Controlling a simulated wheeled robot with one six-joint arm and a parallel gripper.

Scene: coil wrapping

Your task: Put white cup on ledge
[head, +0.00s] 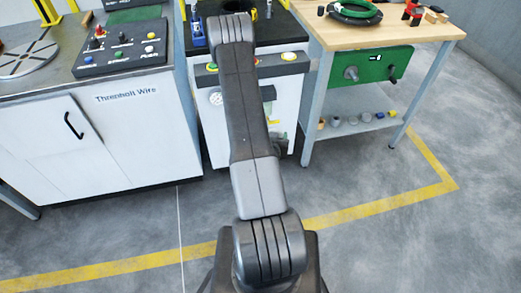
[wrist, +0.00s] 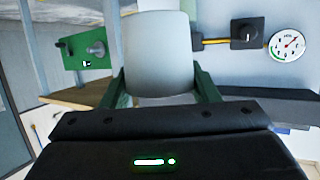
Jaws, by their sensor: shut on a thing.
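The white cup (wrist: 158,50) fills the upper middle of the wrist view. My gripper (wrist: 160,88) is shut on it, with a green finger on each side of the cup. In the head view my arm hides most of the gripper, and I cannot make out the cup there. A dark ledge (head: 285,67) with coloured buttons runs along the front of the middle machine in the head view. A dark edge (wrist: 270,107) to the right of the cup in the wrist view looks like the same ledge.
A gauge (wrist: 287,44) and a black knob (wrist: 247,34) are on the machine front, beside the cup. A wooden workbench (head: 400,30) with a green panel (head: 371,69) stands at right. A white cabinet (head: 125,135) with a control box (head: 120,49) stands at left. Open floor lies in front.

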